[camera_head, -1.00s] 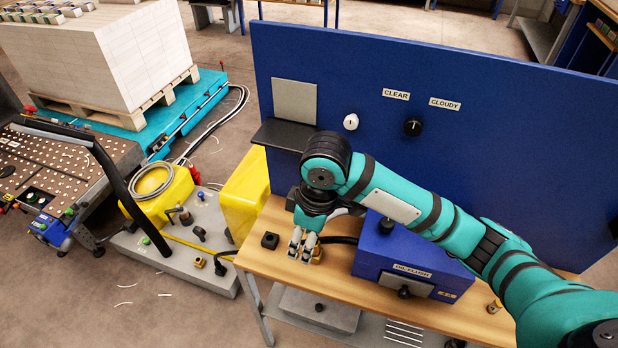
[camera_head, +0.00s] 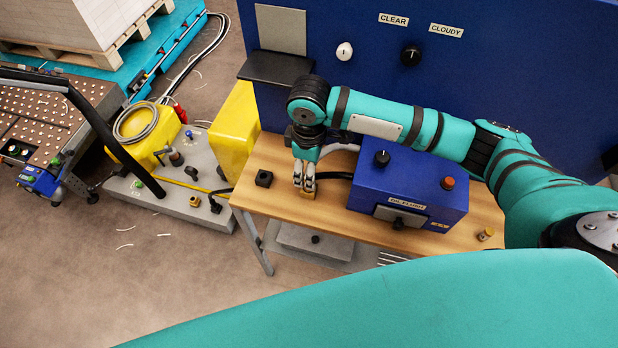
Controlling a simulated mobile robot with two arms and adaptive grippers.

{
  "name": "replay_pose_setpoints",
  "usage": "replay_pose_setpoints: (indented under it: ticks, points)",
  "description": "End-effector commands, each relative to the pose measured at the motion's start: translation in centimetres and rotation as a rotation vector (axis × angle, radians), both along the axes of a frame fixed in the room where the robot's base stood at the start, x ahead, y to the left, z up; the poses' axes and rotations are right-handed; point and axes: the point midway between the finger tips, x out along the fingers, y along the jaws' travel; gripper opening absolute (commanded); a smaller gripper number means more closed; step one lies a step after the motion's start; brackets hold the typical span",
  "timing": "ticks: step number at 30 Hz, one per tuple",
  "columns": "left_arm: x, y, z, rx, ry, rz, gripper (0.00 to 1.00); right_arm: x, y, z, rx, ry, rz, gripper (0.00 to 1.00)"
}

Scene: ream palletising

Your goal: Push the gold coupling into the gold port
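My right gripper (camera_head: 304,182) points down over the front left of the wooden bench. Its fingers appear closed around a small gold coupling (camera_head: 308,194) at the end of a black hose (camera_head: 333,175). The hose leads to the blue oil flush box (camera_head: 408,185). The coupling is at or just above the bench top; I cannot tell whether it touches. A small gold fitting (camera_head: 194,201), which may be the gold port, sits on the grey base unit left of the bench. My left gripper is not in view.
A black block (camera_head: 264,178) stands on the bench (camera_head: 285,206) left of the gripper. A gold cylinder (camera_head: 486,235) stands at the bench's right. A yellow casing (camera_head: 233,130) and blue panel (camera_head: 480,75) rise behind.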

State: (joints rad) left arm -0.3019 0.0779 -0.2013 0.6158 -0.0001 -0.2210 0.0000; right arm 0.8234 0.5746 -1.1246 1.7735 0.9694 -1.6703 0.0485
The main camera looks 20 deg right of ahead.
Motion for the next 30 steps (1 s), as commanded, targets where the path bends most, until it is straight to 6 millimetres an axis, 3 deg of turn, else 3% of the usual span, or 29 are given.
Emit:
replay_pose_setpoints:
  ticks: [3, 9, 22, 30]
  points:
    - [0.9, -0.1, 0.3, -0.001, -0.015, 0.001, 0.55, -0.1, 0.0, -2.2, -0.001, 0.004, -0.002, 0.52]
    - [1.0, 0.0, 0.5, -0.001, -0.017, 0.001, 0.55, 0.0, 0.0, -4.8, 0.0, 0.001, 0.0, 0.52]
    - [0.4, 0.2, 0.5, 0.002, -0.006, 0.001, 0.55, 0.0, 0.1, -5.8, 0.001, -0.001, 0.0, 0.52]
    - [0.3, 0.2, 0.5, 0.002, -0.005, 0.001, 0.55, 0.0, 0.0, -5.7, 0.001, -0.001, 0.0, 0.18]
